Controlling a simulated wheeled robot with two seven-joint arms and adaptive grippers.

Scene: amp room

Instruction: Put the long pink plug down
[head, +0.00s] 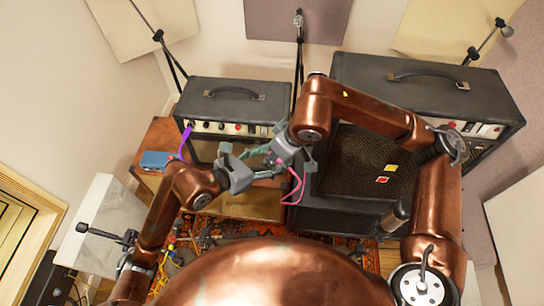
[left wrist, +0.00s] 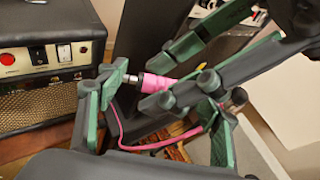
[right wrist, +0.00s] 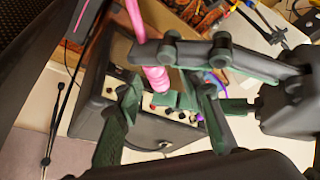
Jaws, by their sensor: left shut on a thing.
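The long pink plug (left wrist: 158,82), with a metal tip, is in the left wrist view; it also shows in the right wrist view (right wrist: 156,78). My left gripper (head: 268,167) is shut on it, its fingers (right wrist: 165,72) crossing the pink body in the right wrist view. The pink cable (head: 297,186) loops down from the plug. My right gripper (head: 290,150) is close beside the left one. Its fingers (right wrist: 168,95) stand apart on either side of the plug, and it looks open. The fingers partly hide the plug.
A smaller amp (head: 230,106) with a purple cable (head: 186,140) stands behind the grippers. A larger amp (head: 425,90) is at the right, with a dark speaker box (head: 350,175) below. A blue box (head: 155,160) sits on a wooden surface at left. Microphone stands rise behind.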

